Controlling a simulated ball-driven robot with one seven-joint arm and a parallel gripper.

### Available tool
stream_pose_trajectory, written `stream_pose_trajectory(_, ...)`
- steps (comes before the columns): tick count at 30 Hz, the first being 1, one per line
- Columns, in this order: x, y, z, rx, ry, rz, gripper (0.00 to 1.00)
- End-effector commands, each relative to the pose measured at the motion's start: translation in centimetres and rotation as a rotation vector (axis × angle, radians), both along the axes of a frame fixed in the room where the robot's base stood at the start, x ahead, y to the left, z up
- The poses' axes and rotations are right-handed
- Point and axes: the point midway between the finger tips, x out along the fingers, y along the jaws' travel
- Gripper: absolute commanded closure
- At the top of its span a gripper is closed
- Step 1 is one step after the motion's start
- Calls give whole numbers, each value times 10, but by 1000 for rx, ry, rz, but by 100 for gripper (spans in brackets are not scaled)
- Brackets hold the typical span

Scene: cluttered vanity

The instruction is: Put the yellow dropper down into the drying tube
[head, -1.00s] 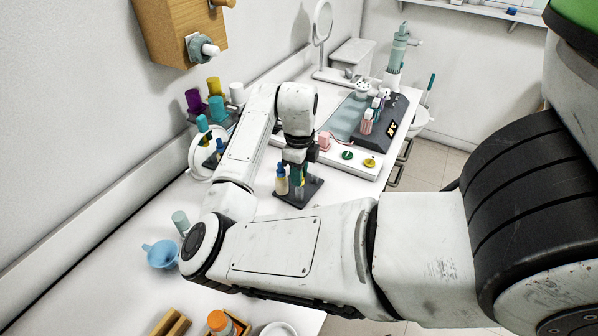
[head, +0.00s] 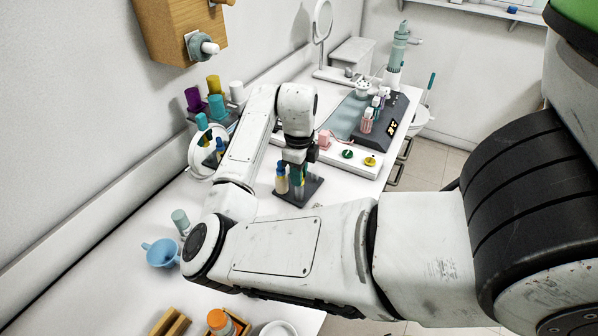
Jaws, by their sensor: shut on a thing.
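My gripper (head: 298,168) points down over a small dark rack (head: 312,190) in the middle of the counter. It is shut on the yellow dropper (head: 299,177), of which only a thin yellow and teal sliver shows below the fingers. The clear drying tube (head: 298,192) seems to stand in the rack under the gripper; its mouth is hidden. I cannot tell whether the dropper's tip is inside the tube or just above it. A cream bottle with a blue top (head: 281,180) stands close by, left of the gripper.
A round mirror (head: 199,155) and a dark holder with coloured cups (head: 216,108) stand to the left. A white panel with knobs (head: 347,154) lies to the right. A blue funnel (head: 161,253) and orange-capped bottle (head: 217,319) are nearer me.

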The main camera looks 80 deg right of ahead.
Motion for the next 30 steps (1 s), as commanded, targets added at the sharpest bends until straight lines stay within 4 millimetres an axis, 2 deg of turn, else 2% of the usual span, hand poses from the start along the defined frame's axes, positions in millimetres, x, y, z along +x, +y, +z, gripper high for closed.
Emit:
stream_pose_trajectory(22, 0, 0, -18, 0, 0, 1, 100)
stream_pose_trajectory(23, 0, 0, -17, 0, -1, 1, 72)
stream_pose_trajectory(30, 0, 0, -17, 0, 0, 0, 49)
